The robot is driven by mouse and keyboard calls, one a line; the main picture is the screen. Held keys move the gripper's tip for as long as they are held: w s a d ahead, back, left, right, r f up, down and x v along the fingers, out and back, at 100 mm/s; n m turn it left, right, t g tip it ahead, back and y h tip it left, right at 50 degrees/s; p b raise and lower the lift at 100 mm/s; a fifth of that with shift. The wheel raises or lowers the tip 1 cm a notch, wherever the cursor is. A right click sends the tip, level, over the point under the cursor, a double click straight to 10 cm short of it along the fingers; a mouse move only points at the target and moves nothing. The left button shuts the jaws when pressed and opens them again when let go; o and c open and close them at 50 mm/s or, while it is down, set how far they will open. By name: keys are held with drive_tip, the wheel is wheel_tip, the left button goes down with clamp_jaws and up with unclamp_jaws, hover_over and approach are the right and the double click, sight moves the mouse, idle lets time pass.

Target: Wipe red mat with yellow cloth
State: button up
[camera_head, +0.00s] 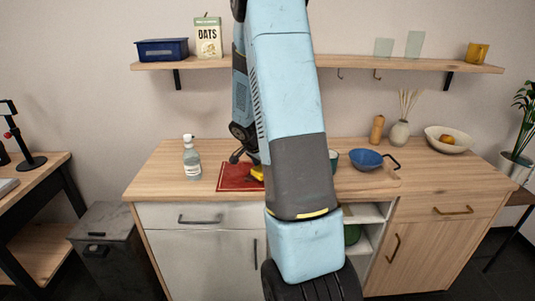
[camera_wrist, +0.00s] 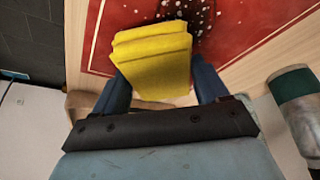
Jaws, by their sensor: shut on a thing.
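The red mat (camera_head: 232,178) lies on the wooden counter, left of my arm. In the wrist view the mat (camera_wrist: 262,22) has a pale line near its border, with white specks and a dark patch near the top middle. My gripper (camera_wrist: 158,78) is shut on the folded yellow cloth (camera_wrist: 152,58), which sits between its two dark fingers. The cloth is over the mat's near edge; I cannot tell whether it touches the mat. In the head view a small part of the cloth (camera_head: 258,172) shows at the mat's right side, and my arm hides the rest.
A spray bottle (camera_head: 192,160) stands just left of the mat. A green cup (camera_head: 334,158) is partly hidden right of my arm, near a blue pan (camera_head: 367,160) on a board. A vase, a wooden mill and a bowl stand farther right.

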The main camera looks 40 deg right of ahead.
drive_tip(key=shift+s+d+r, duration=0.1)
drive_tip(key=shift+r, duration=1.4)
drive_tip(key=shift+s+d+r, duration=0.1)
drive_tip(key=shift+r, duration=1.4)
drive_tip(key=shift+w, duration=0.1)
